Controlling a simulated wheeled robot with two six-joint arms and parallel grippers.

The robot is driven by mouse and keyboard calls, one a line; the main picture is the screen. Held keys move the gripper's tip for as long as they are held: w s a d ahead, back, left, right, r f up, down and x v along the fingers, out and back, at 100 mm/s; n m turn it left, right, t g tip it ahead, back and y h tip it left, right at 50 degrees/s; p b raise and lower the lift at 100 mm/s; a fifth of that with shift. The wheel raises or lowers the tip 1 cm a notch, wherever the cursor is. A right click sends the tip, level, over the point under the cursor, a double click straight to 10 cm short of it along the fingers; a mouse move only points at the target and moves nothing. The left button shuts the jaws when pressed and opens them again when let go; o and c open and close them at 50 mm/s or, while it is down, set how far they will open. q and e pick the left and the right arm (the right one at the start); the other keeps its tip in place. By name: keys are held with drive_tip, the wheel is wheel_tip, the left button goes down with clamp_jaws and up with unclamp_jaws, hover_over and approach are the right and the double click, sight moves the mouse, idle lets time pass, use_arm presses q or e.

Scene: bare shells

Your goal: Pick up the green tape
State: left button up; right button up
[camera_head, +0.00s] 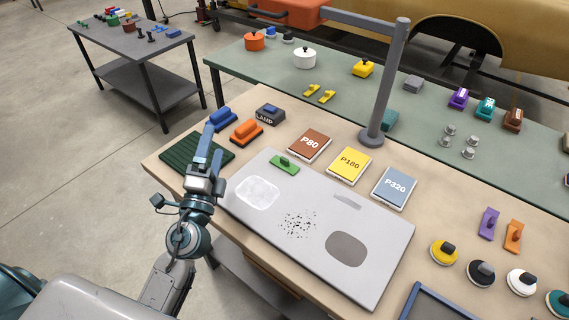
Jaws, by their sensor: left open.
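No roll of green tape can be made out for sure. My right gripper is out of view.
Blue and orange blocks (246,131) and a dark lamp box (270,113) lie beyond my left gripper. Sanding pads P80 (309,145), P180 (349,164) and P320 (394,187) line the panel's far edge. A grey post (388,80) rises behind them. Round pads (443,252) stand at right.

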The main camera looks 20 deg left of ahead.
use_arm(q)
drive_tip(key=w+d+f+m+g+h, duration=0.1)
drive_tip(key=w+d+m+h, duration=0.2)
drive_tip(key=d+m+h, duration=0.55)
drive_tip(key=m+g, duration=0.8)
drive_tip(key=m, duration=0.6)
approach(283, 163)
drive_tip(key=w, duration=0.1)
drive_tip(key=w+d+p, duration=0.1)
drive_tip(key=w, duration=0.1)
drive_tip(key=shift+g+y, duration=0.3)
drive_tip(key=shift+y, duration=0.05)
drive_tip(key=shift+w+d+f, duration=0.15)
drive_tip(key=shift+w, duration=0.15)
drive_tip(key=shift+w+d+f+p, duration=0.15)
drive_tip(key=shift+w+d+p, duration=0.1)
drive_tip(key=shift+w+p, duration=0.25)
drive_tip(key=p+x, duration=0.1)
drive_tip(key=x, duration=0.2)
drive_tip(key=shift+d+f, duration=0.2)
drive_tip(key=shift+w+d+f, duration=0.1)
drive_tip(key=shift+w+f, duration=0.15)
drive_tip(key=shift+w, duration=0.15)
drive_tip(key=c, duration=0.9)
